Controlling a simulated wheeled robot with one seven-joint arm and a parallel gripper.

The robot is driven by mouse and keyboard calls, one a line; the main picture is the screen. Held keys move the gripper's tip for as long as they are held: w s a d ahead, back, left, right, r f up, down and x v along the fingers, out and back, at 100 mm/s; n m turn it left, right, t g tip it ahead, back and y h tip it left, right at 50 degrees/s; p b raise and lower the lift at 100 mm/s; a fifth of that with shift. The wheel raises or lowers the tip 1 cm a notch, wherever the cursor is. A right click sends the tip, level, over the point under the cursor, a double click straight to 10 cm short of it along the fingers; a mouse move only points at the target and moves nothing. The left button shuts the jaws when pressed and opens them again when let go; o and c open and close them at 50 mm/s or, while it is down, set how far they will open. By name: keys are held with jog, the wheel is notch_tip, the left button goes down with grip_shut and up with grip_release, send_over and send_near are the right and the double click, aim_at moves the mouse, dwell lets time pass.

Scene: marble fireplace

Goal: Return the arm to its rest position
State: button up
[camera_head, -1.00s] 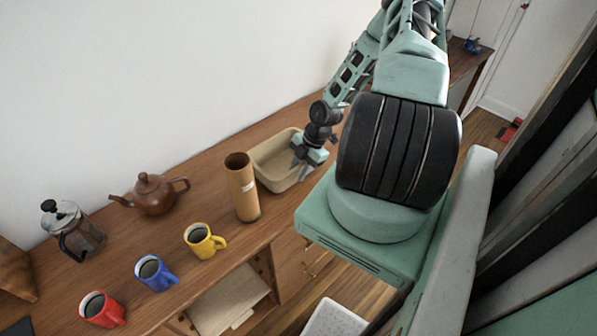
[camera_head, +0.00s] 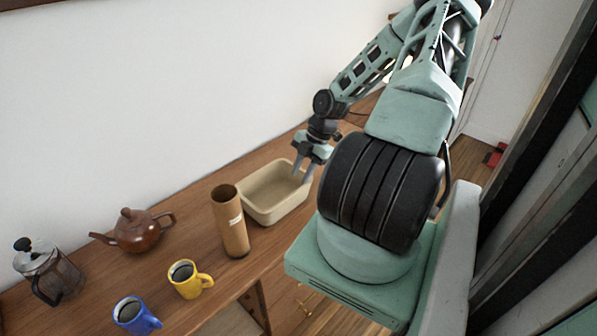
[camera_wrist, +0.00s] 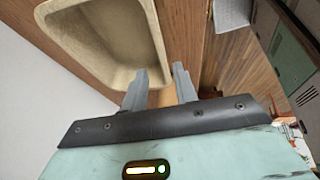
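My gripper (camera_head: 304,172) hangs at the end of my green arm, close to the right end of a beige tub (camera_head: 277,217) on the wooden sideboard. In the wrist view my gripper (camera_wrist: 163,82) has its two grey fingers apart with nothing between them. The empty tub (camera_wrist: 104,75) lies just beyond the left finger. I cannot tell exactly how high the fingers are above the tub's rim.
A tall brown cylinder (camera_head: 231,222), a brown teapot (camera_head: 138,230), a French press (camera_head: 47,270), a yellow mug (camera_head: 187,280) and a blue mug (camera_head: 134,314) stand left of the tub on the sideboard (camera_head: 182,218). A white wall (camera_head: 150,90) runs behind.

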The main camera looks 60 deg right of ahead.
dwell(0.3)
jog(key=w+a+r+m+h, duration=0.2)
jog(key=a+r+m, duration=0.7)
jog(key=a, duration=0.4)
jog(key=w+a+r+m+h, duration=0.2)
jog(key=a+r+m, duration=0.4)
jog(key=a+r, duration=0.65)
jog(key=s+a+f+n+g+b, duration=0.1)
jog(key=s+a+f+n+b, duration=0.2)
jog(key=s+a, duration=0.3)
jog(key=s+a+f+n+g+b, duration=0.1)
jog(key=s+a+f+n+b, duration=0.2)
jog(key=s+a, duration=0.4)
jog(key=a+n, duration=0.1)
jog(key=a, duration=0.5)
jog(key=shift+a+b, duration=0.3)
jog(key=shift+b, duration=0.1)
